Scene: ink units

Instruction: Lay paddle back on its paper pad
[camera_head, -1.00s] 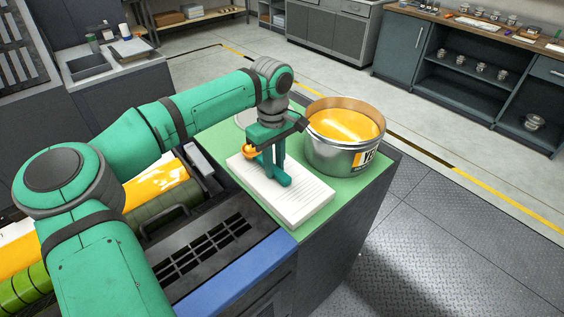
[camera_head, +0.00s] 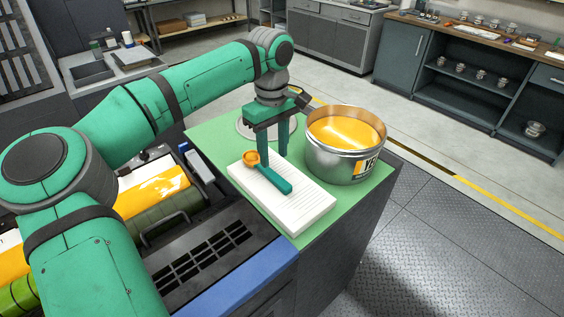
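The paddle (camera_head: 275,180) has a teal handle and a round end coated in orange-yellow ink. It lies flat on the white paper pad (camera_head: 308,211), its round end toward the pad's far left part and its handle toward the pad's right side. My gripper (camera_head: 274,156) is open and empty, fingers pointing down, above and just behind the paddle. Its two fingers stand apart with nothing between them.
A metal can of yellow ink (camera_head: 345,164) stands right of the pad on the green worktop (camera_head: 208,133). A pale round disc (camera_head: 246,128) lies behind my gripper. An inking machine with yellow-coated rollers (camera_head: 158,199) is at the left. The worktop's right edge drops to the floor.

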